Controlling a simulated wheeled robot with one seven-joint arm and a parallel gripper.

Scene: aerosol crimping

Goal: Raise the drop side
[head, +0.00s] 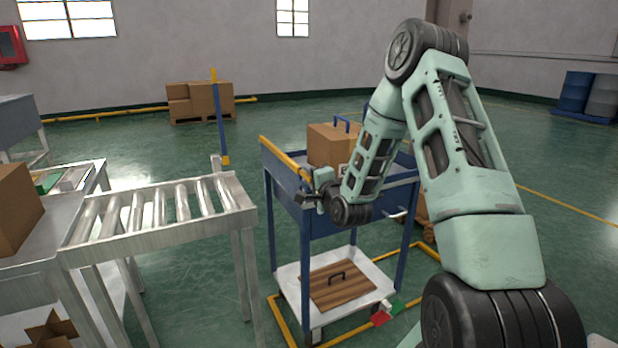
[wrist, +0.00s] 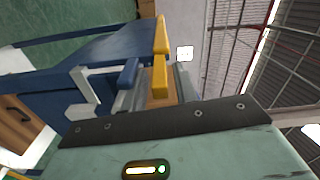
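The blue cart (head: 355,228) stands right of the roller conveyor. Its left side is a blue panel (head: 284,176) topped by a yellow rail (head: 283,157), which slopes down toward me in the picture. I cannot tell whether this side is latched. My gripper (head: 312,192) is at the near end of that rail, by the cart's near left corner. In the wrist view the yellow rail (wrist: 160,68) and blue panel (wrist: 105,48) lie just beyond the palm. The fingers are small and partly hidden, so their opening and any contact with the rail are unclear.
A cardboard box (head: 329,146) sits in the cart's top. A wooden board with a black handle (head: 340,286) lies on its lower shelf. The roller conveyor (head: 160,215) stands close on the left. A blue and yellow post (head: 220,120) rises behind it. Open floor lies behind the cart.

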